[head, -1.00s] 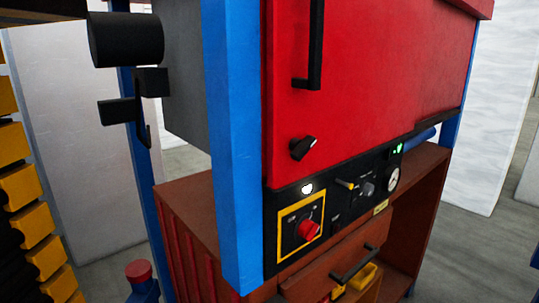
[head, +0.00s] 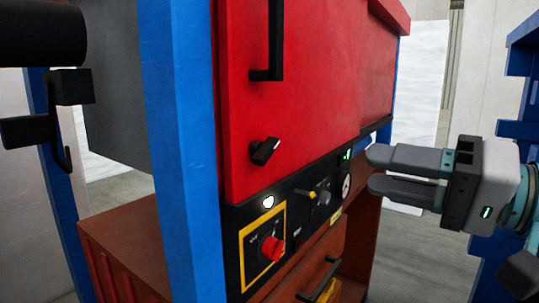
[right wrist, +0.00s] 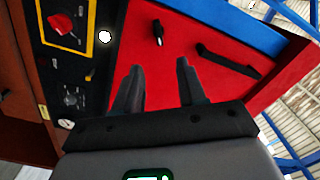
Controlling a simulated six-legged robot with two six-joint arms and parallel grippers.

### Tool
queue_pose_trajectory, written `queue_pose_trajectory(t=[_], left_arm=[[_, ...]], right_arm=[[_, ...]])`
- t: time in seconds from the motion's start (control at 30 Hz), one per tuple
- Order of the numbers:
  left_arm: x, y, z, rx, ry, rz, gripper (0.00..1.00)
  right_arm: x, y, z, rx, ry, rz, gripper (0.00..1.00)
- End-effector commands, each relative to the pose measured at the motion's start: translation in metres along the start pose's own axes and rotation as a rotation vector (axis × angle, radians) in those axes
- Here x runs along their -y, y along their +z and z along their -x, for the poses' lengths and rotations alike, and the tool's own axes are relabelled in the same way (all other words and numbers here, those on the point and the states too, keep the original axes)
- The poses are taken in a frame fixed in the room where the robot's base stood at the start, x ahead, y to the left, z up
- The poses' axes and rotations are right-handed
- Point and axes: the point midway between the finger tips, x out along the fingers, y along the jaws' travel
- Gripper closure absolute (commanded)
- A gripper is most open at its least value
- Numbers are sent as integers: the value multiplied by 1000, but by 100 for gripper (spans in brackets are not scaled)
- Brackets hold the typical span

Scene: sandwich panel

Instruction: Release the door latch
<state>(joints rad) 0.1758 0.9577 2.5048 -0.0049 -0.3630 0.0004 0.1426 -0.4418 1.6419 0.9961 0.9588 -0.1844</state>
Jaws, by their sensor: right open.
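The door latch (head: 264,151) is a small black knob low on the left side of the red door (head: 320,90). It also shows in the right wrist view (right wrist: 158,34), beyond the fingertips. My right gripper (head: 372,170) is open and empty in the head view, to the right of the latch and apart from it, near the panel's right end. Its two fingers (right wrist: 158,75) show apart in the right wrist view, facing the red door.
A long black handle (head: 275,45) stands on the door above the latch. Below is a black control panel with a red knob (head: 273,248), a lit white lamp (head: 268,202) and a gauge (head: 346,186). A blue post (head: 185,150) stands left of the door.

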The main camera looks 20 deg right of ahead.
Motion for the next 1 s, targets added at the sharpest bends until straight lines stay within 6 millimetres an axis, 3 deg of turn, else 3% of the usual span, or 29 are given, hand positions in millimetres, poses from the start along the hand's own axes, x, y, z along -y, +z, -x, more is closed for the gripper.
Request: queue_pose_trajectory(t=[0.17,0.6,0.8,1.0], left_arm=[[-5,0,15,0,0,0,100],[-14,1,40,0,0,0,100],[-16,1,44,0,0,0,100],[-16,1,44,0,0,0,100]], right_arm=[[3,-1,-29,10,0,-4,60],[0,0,-131,6,5,-4,60],[-2,0,-155,2,5,-2,60],[-3,0,-161,1,5,-2,60]])
